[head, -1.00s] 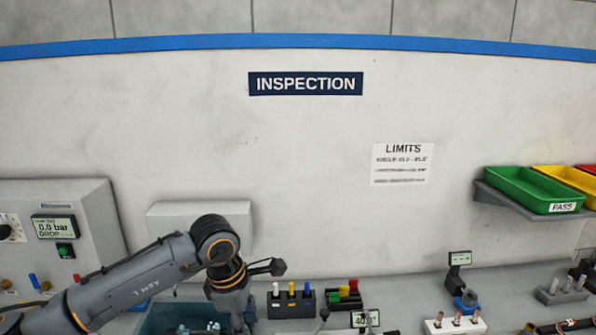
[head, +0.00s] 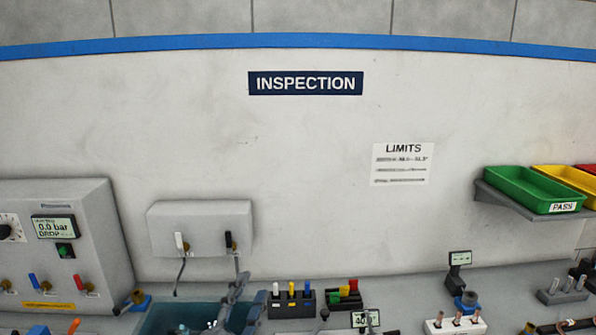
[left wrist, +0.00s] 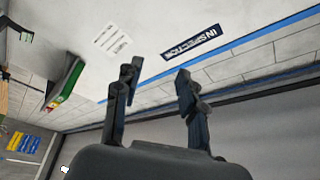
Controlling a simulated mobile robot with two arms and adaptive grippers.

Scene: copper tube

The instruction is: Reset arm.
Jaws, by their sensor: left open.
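My left gripper (head: 240,297) shows at the bottom of the head view, in front of the blue-green basin (head: 180,315). In the left wrist view, its two dark fingers (left wrist: 157,76) stand apart with nothing between them. They point toward the wall with the INSPECTION sign (left wrist: 192,42). The rest of my left arm is out of the head view. I cannot make out my right gripper in either view.
A grey test box (head: 85,215) with a pressure display stands at the left. A grey wall unit (head: 205,220) has two hanging leads. Small racks (head: 292,300) and fixtures line the bench. A green PASS bin (head: 530,190) sits on the right shelf.

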